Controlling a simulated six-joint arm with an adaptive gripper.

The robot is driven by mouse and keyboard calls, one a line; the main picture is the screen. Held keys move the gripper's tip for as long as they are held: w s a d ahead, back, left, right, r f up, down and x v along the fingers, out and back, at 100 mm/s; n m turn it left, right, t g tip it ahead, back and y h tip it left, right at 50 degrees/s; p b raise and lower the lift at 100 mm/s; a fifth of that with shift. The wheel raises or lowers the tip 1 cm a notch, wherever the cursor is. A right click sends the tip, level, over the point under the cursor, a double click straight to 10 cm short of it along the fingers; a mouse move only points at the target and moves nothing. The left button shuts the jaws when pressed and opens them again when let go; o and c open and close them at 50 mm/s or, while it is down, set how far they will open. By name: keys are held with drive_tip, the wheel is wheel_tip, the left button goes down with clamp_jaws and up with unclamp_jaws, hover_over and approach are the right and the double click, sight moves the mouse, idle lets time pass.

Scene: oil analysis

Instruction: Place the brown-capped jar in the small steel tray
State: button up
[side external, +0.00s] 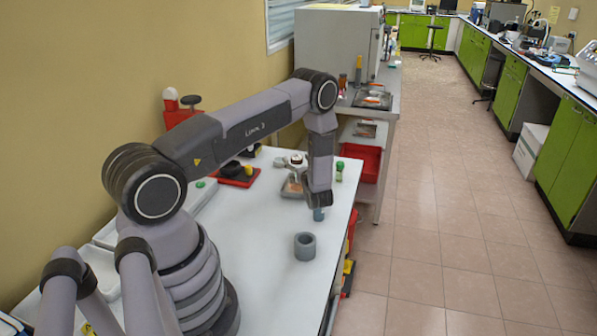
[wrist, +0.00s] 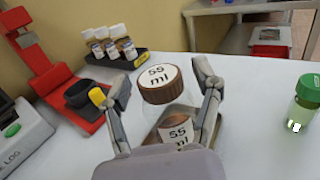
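The brown-capped jar (wrist: 158,85) has clear glass and a white "55 ml" label on its cap. In the wrist view it is between the two fingers of my gripper (wrist: 164,78). The fingers look spread, with room on both sides of the cap. The small steel tray (wrist: 208,133) lies just below the jar, with a second "55 ml" marking showing there. In the side view the jar's cap (side external: 296,159) is between the fingers, above the tray (side external: 290,190) in the picture. I cannot tell whether the jar's base touches the tray.
A green-capped vial (wrist: 305,105) stands to the right. A red and black device (wrist: 45,75) is at left, and a dark rack (wrist: 140,64) holds several small jars behind. A grey hollow cylinder (side external: 304,246) stands near the table's right edge.

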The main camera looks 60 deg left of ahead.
drive_tip(key=shift+r, duration=0.1)
drive_tip(key=shift+d, duration=0.2)
drive_tip(key=d, duration=0.3)
drive_tip(key=shift+s+r, duration=0.1)
drive_tip(key=shift+s, duration=0.15)
wheel_tip(320, 180, up, 16)
drive_tip(key=n+g, duration=0.4)
drive_tip(key=n, duration=0.1)
hover_over(299, 161)
drive_tip(key=s+d, duration=0.2)
drive_tip(key=s, duration=0.1)
drive_tip(key=s+d+r+n+g+h, duration=0.3)
drive_tip(key=s+d+r+n+h, duration=0.3)
drive_tip(key=s+r, duration=0.35)
drive_tip(key=s+d+r+n+t+h, duration=0.3)
drive_tip(key=s+d+n+t+h, duration=0.1)
drive_tip(key=d, duration=0.6)
drive_tip(key=s+d+r+n+t+h, duration=0.3)
drive_tip(key=s+d+n+t+h, duration=0.2)
drive_tip(key=s+d+h, duration=0.2)
drive_tip(key=s+d, duration=0.2)
drive_tip(key=d, duration=0.2)
drive_tip(key=shift+d+r+h, duration=0.2)
drive_tip(key=shift+r+h, duration=0.1)
drive_tip(key=shift+r, duration=0.1)
